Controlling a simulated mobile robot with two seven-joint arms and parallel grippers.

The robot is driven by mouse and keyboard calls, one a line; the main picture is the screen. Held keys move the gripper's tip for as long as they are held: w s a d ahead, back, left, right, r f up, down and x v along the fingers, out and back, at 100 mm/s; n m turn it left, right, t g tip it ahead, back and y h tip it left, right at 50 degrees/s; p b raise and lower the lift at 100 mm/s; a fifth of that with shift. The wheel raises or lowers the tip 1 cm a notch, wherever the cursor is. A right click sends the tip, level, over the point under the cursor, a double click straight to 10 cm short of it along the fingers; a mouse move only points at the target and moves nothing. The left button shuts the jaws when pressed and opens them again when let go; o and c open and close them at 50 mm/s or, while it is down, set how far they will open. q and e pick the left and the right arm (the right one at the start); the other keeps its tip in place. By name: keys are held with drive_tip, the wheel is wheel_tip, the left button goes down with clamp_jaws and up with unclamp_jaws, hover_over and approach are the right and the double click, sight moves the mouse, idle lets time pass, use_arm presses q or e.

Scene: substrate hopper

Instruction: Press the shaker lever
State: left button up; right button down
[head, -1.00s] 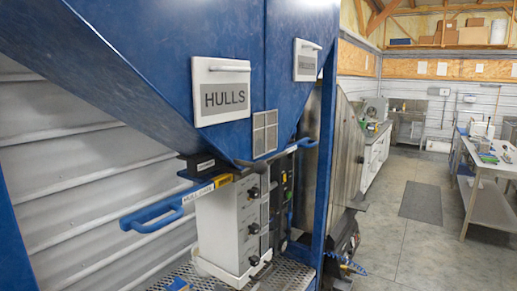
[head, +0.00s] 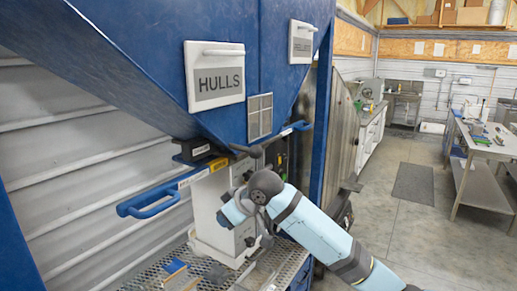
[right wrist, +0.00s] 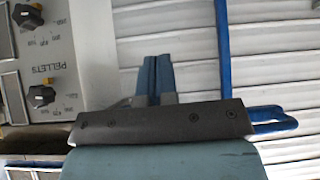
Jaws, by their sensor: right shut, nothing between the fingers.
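A black block (head: 196,150) with a small white label sits under the tip of the blue hopper in the head view. A yellow piece (head: 218,164) is just beside it. The label is too small to read, so I cannot be sure which part is the shaker lever. A blue handle (head: 150,203) sticks out to the left below them; a blue handle also shows in the right wrist view (right wrist: 276,120). My right arm reaches in front of the white control box (head: 215,205). My right gripper (right wrist: 156,62) is shut and empty, its blue fingers together. My left gripper is out of view.
The hopper carries a HULLS panel (head: 215,76) above. The control box has black knobs, with PELLETS lettering in the wrist view. A perforated shelf (head: 150,278) with small loose items lies below. A table (head: 480,140) stands far right beyond open floor.

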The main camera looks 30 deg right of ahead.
drive_tip(key=s+d+r, duration=0.1)
drive_tip(key=d+r, duration=0.2)
drive_tip(key=r, duration=0.7)
drive_tip(key=s+d+r+h, duration=0.1)
drive_tip(key=d+r, duration=0.3)
drive_tip(key=r, duration=0.6)
drive_tip(key=s+d+r+h, duration=0.1)
drive_tip(key=s+d+r, duration=0.2)
drive_tip(key=r, duration=0.8)
drive_tip(key=shift+s+d+g+p, duration=0.2)
drive_tip(key=shift+d+g+p, duration=0.1)
drive_tip(key=shift+d+p, duration=0.05)
drive_tip(key=shift+w, duration=0.1)
drive_tip(key=p, duration=0.2)
hover_over(258, 149)
drive_tip(key=f, duration=0.7)
drive_tip(key=shift+a+f, duration=0.1)
drive_tip(key=shift+a, duration=0.15)
drive_tip(key=f, duration=0.3)
drive_tip(key=shift+d+f+p, duration=0.2)
drive_tip(key=shift+d+p, duration=0.05)
drive_tip(key=shift+p, duration=0.15)
drive_tip(key=shift+d+f, duration=0.1)
drive_tip(key=shift+f, duration=0.45)
